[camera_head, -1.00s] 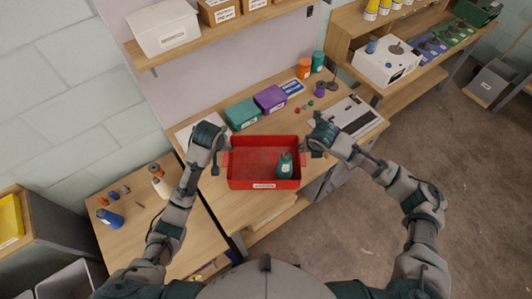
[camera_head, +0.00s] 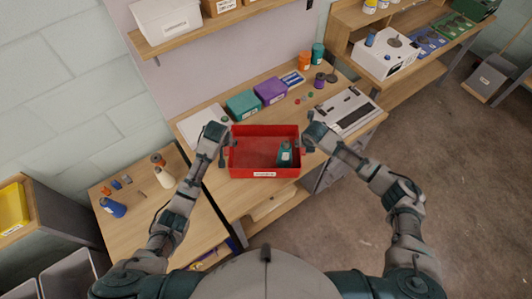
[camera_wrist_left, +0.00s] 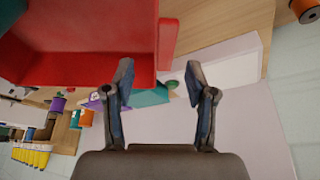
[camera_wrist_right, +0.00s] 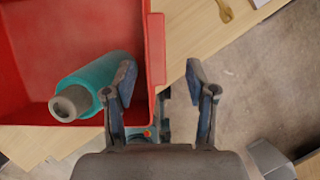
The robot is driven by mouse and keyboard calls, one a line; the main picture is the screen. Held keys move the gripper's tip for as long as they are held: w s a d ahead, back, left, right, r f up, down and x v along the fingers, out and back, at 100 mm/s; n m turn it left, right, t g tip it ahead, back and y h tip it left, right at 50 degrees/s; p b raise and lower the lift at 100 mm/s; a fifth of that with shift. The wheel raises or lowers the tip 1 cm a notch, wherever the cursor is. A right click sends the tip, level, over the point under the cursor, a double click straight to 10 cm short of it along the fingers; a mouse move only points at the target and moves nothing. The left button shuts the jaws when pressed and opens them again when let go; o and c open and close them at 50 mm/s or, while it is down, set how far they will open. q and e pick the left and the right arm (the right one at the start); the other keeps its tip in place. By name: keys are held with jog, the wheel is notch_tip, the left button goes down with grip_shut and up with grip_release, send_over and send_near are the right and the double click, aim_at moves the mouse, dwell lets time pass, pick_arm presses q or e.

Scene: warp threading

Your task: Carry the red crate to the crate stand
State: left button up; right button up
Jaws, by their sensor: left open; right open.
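The red crate (camera_head: 250,172) is at the front edge of the wooden bench, with a teal bottle (camera_head: 285,153) inside at its right. My left gripper (camera_head: 224,151) is open beside the crate's left end. In the left wrist view, the crate's red wall (camera_wrist_left: 168,40) is just beyond my open fingertips (camera_wrist_left: 158,75). My right gripper (camera_head: 305,146) is open beside the right end. In the right wrist view, the crate wall (camera_wrist_right: 155,50) is just beyond the open fingers (camera_wrist_right: 165,75). I cannot tell which surface is the crate stand.
Teal (camera_head: 243,104) and purple (camera_head: 270,91) boxes stand behind the crate. A grey-white device (camera_head: 347,110) is to its right. Open floor (camera_head: 460,190) is at right.

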pick_arm(q)
jog(key=x, duration=0.4)
jog(key=a+x, duration=0.1)
jog(key=x, duration=0.1)
pick_arm(e)
jog(key=x, duration=0.4)
jog(key=a+x, duration=0.1)
jog(key=x, duration=0.1)
pick_arm(q)
jog(key=shift+w+f, duration=0.1)
jog(key=shift+f, duration=0.05)
pick_arm(e)
jog(key=shift+w, duration=0.1)
pick_arm(q)
jog(key=shift+d, duration=0.2)
pick_arm(e)
jog(key=shift+d+f, duration=0.15)
jog(key=shift+d, duration=0.05)
jog(key=shift+d, duration=0.1)
pick_arm(q)
jog(key=shift+d, duration=0.15)
jog(key=c, duration=1.1)
pick_arm(e)
jog(key=c, duration=1.1)
pick_arm(q)
grip_shut()
pick_arm(e)
grip_shut()
pick_arm(q)
jog(key=shift+a, duration=0.2)
